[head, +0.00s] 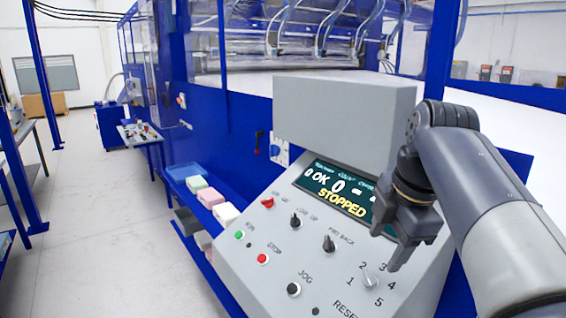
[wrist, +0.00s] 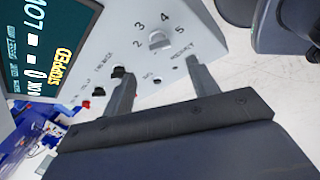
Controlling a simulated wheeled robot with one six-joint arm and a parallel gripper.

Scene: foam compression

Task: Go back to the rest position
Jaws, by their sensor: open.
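My gripper (head: 385,250) hangs in front of the right part of a grey control panel (head: 320,275) in the head view. Its fingers point down and it covers part of the screen. In the wrist view the two fingers of my gripper (wrist: 160,82) stand apart with nothing between them. The panel screen (head: 335,190) reads "STOPPED". A numbered selector knob (head: 369,280) sits below the fingertips in the head view, and the same knob (wrist: 158,40) shows beyond the fingers in the wrist view. I cannot tell any contact with the panel.
The panel also has a green button (head: 239,235), a red button (head: 262,258) and black knobs (head: 329,243). A grey box (head: 345,110) rises behind the screen. Foam blocks (head: 211,198) lie on a blue shelf at left. The floor (head: 90,240) at far left is clear.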

